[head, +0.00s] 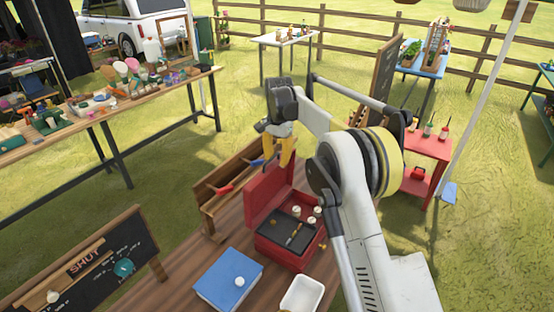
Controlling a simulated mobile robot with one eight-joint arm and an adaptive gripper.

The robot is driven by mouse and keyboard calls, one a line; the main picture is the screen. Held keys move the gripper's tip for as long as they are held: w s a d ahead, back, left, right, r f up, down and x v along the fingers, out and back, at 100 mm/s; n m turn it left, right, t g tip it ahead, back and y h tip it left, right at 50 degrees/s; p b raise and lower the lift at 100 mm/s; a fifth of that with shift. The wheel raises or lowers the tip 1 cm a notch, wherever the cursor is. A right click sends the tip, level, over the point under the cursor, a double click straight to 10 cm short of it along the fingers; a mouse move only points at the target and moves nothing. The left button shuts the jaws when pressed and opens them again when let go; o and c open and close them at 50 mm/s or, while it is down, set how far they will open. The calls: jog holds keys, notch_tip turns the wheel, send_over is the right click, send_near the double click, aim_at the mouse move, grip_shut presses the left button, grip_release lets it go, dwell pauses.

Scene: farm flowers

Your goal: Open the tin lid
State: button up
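A red metal tin (282,252) stands on the wooden table. Its red lid (268,194) is raised upright at the back left. A black tray (288,230) shows inside, with several small pale round items at its right. My gripper (280,163) has yellow fingers pointing down, above and behind the raised lid. The fingers look apart with nothing between them. In this single view I cannot tell whether a finger touches the lid. My arm covers the area to the right of the tin.
A blue box or book (222,283) with a white knob and a white dish (302,296) are at the front. A wooden rack (212,205) with red and blue tools stands behind the tin. A chalkboard (90,262) is at the left.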

notch_tip(320, 180, up, 12)
jog(key=shift+d, duration=0.15)
dwell(0.4)
jog(key=shift+s, duration=0.1)
jog(key=shift+c, duration=0.3)
